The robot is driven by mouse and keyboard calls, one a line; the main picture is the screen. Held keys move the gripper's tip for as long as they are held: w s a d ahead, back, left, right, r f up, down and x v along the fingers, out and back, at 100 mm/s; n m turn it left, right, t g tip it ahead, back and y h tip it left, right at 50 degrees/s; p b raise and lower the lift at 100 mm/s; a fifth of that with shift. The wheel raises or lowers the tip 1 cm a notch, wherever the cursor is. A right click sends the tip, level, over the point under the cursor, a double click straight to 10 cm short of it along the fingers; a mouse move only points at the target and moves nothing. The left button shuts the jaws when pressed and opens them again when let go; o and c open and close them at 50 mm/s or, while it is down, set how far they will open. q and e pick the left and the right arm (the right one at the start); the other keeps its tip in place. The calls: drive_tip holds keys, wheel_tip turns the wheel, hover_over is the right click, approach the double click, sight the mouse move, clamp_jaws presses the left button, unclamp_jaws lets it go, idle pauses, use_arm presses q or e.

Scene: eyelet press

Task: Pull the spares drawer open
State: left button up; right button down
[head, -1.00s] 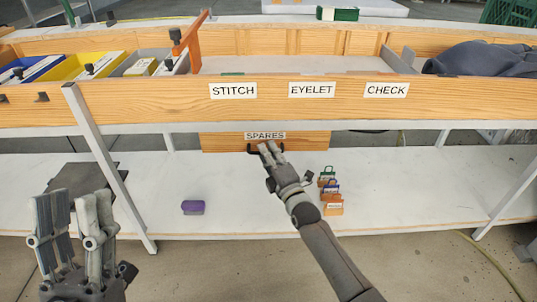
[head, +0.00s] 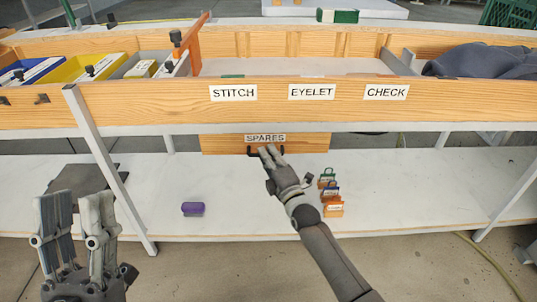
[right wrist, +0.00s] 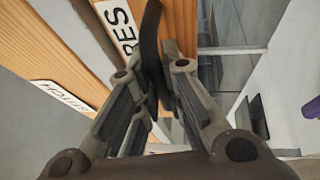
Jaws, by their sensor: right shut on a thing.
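The spares drawer (head: 222,144) has a wooden front with a white SPARES label (head: 265,138), hung below the bench's front board. A dark bar handle (head: 250,152) sits on its front under the label. My right gripper (head: 268,152) is at this handle. In the right wrist view the dark handle (right wrist: 151,40) runs between the fingers of my right gripper (right wrist: 160,85), which are shut on it. The drawer front looks about flush under the board; any small gap is hidden. My left gripper (head: 76,225) is empty and open at the lower left, away from the drawer.
A slanted grey leg (head: 100,155) stands at the left. The floor in front is clear.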

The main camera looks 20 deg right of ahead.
use_arm(q)
drive_tip(key=w+f+g+y+p, duration=0.25)
drive_tip(key=f+g, duration=0.35)
drive_tip(key=f, duration=0.3)
drive_tip(key=w+f+g+y+p, duration=0.2)
drive_tip(key=w+f+g, duration=0.2)
drive_tip(key=f+g, duration=0.3)
drive_tip(key=s+a+f+n+g+y+p, duration=0.1)
drive_tip(key=s+a+f+g+y+p, duration=0.2)
drive_tip(key=s+f+g, duration=0.4)
drive_tip(key=s+a+f+g+p, duration=0.4)
drive_tip(key=s+f, duration=0.2)
drive_tip(key=s, duration=0.3)
drive_tip(key=shift+s+p+x, duration=0.2)
drive_tip(key=shift+p+x, duration=0.35)
drive_tip(key=shift+x, duration=2.2)
use_arm(e)
drive_tip(key=s+a, duration=0.3)
drive_tip(key=s, duration=0.7)
drive_tip(key=s+a, duration=0.3)
drive_tip(key=s, duration=0.7)
drive_tip(key=shift+s, duration=0.25)
use_arm(q)
drive_tip(key=shift+d, duration=0.1)
use_arm(e)
drive_tip(key=shift+f, duration=0.1)
drive_tip(key=c, duration=1.8)
unclamp_jaws()
